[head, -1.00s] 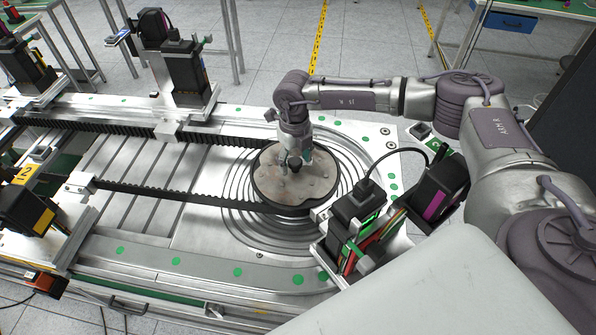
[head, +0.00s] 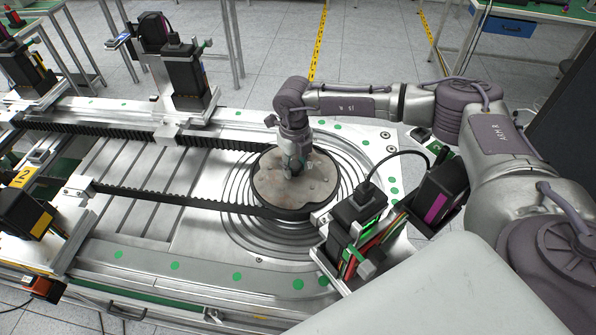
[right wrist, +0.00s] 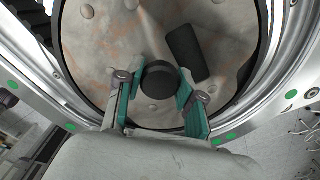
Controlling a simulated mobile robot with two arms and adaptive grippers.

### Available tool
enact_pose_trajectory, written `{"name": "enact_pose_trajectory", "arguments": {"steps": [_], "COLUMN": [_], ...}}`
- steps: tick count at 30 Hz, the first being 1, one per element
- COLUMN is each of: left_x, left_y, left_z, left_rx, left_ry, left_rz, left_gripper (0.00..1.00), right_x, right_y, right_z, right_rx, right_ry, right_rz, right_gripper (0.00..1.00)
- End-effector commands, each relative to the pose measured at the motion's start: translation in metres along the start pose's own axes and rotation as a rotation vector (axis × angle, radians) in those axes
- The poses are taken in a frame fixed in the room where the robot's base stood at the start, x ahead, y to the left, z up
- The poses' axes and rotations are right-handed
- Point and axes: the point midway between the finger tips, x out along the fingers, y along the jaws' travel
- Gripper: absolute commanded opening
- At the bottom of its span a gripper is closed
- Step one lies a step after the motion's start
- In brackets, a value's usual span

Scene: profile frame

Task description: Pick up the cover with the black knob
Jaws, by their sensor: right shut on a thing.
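The round cover (head: 315,190) is a grey, stained disc with a dark rim. It lies flat at the right end of the metal rig in the head view, and its face fills much of the right wrist view (right wrist: 110,45). Its black knob (right wrist: 159,83) stands near the middle of the wrist view. My right gripper (head: 294,167) reaches down over the cover, its two green-sided fingers (right wrist: 159,86) on either side of the knob and shut on it. In the head view the gripper mostly hides the knob. My left gripper is not in view.
A black camera-like unit (head: 357,212) with cables stands close to the cover's right front edge. A toothed black belt (head: 180,197) runs to the cover from the left. Black units (head: 185,75) stand at the back left. Bare metal plate (head: 160,230) lies front left.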

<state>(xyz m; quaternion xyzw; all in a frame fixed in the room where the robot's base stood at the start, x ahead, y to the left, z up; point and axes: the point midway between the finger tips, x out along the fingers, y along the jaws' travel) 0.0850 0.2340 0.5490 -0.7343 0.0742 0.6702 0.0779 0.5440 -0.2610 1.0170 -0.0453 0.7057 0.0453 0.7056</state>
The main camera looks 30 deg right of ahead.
Motion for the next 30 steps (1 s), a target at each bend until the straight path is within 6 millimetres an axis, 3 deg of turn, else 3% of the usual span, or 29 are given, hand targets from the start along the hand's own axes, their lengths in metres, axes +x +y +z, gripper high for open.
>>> {"name": "enact_pose_trajectory", "arguments": {"steps": [30], "left_x": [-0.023], "left_y": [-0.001], "left_z": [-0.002], "left_rx": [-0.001], "left_ry": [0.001], "left_rz": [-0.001], "left_gripper": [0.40], "right_x": [-0.042], "right_y": [0.000], "right_z": [0.001], "right_rx": [0.000], "right_ry": [-0.002], "right_rz": [0.000], "right_gripper": [0.00]}}
